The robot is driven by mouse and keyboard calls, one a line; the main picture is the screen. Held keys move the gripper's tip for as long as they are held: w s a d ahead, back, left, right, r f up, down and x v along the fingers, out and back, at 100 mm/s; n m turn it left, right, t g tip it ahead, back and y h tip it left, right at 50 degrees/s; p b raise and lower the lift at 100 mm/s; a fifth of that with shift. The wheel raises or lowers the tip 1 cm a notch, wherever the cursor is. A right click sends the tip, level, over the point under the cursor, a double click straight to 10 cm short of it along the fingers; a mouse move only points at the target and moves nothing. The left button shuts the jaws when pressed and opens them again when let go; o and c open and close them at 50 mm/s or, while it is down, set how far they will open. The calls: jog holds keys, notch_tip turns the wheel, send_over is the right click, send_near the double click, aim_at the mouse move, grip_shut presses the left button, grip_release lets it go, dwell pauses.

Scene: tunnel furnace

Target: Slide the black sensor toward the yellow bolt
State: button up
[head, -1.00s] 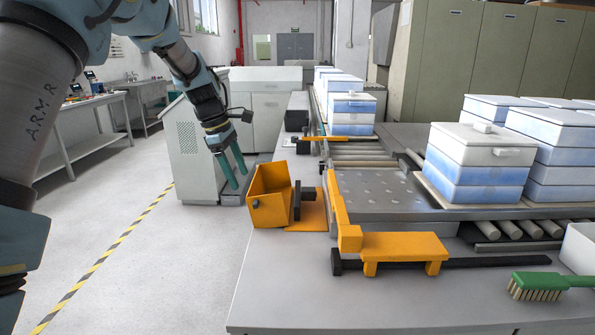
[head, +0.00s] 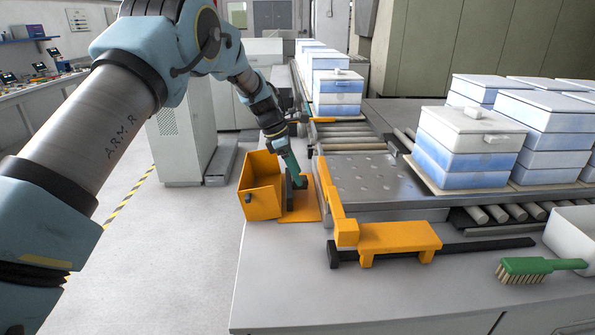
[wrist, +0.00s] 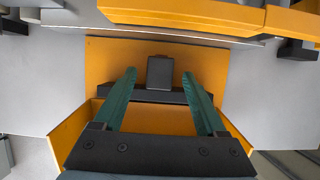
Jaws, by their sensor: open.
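The black sensor (wrist: 160,72) is a small dark block on a dark bar, over an orange base plate (wrist: 105,60). In the head view its dark part (head: 289,192) shows beside the orange box, partly covered by my gripper. My gripper (head: 298,183) is open and low over the plate. In the wrist view its two green fingers (wrist: 159,76) stand on either side of the sensor, with a visible gap on each side. I cannot pick out a separate yellow bolt; a yellow-orange bar (wrist: 185,14) crosses the top of the wrist view.
An open orange box (head: 262,190) stands left of the plate. An orange pusher (head: 400,237) on a black rail sits in front of the metal conveyor plate (head: 370,180). Blue-white boxes (head: 465,150) stand at right. A green brush (head: 525,267) lies front right.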

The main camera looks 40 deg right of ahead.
jog(key=shift+s+d+f, duration=0.15)
jog(key=shift+d+f, duration=0.05)
jog(key=shift+f, duration=0.45)
grip_shut()
dwell(1.0)
